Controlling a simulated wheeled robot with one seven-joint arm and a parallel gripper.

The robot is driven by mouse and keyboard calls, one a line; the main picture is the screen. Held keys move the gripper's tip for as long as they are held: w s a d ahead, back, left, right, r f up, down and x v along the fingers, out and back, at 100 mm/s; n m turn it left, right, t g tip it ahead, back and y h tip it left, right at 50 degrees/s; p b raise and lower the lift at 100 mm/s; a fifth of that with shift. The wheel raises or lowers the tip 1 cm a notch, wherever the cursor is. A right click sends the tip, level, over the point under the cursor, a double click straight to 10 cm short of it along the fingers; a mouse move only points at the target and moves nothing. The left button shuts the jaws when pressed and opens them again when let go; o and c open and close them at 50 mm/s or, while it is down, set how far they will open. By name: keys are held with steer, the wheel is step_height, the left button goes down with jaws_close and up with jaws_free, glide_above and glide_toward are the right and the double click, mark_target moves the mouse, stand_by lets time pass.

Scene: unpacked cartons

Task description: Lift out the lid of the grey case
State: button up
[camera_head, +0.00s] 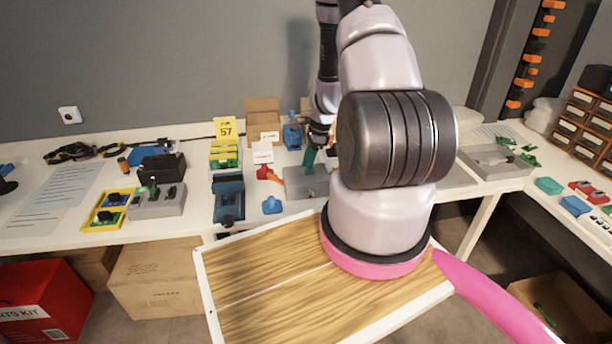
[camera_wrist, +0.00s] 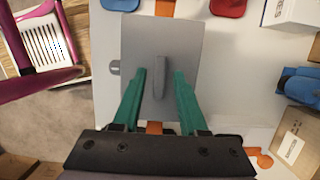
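The grey case (camera_head: 293,187) stands on the white table, partly hidden behind my arm. In the wrist view its flat grey top, the lid (camera_wrist: 185,45), faces the camera with a raised narrow grey handle (camera_wrist: 159,68) near its middle. A small grey tab (camera_wrist: 114,67) sticks out at its left side. My gripper (camera_wrist: 160,82) is open, its two green fingers apart on the left and right of the handle. No contact with the handle shows. In the head view its green fingers (camera_head: 309,160) point down at the case. The inside of the case is hidden.
A blue item (camera_head: 271,205) and an orange-red item (camera_head: 265,173) lie left of the case. A blue device (camera_head: 292,135) and a cardboard box (camera_head: 262,120) stand behind it. A grey tray (camera_head: 490,162) is at right.

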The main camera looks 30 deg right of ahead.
jaws_close()
step_height(320, 180, up, 10)
stand_by(0.4)
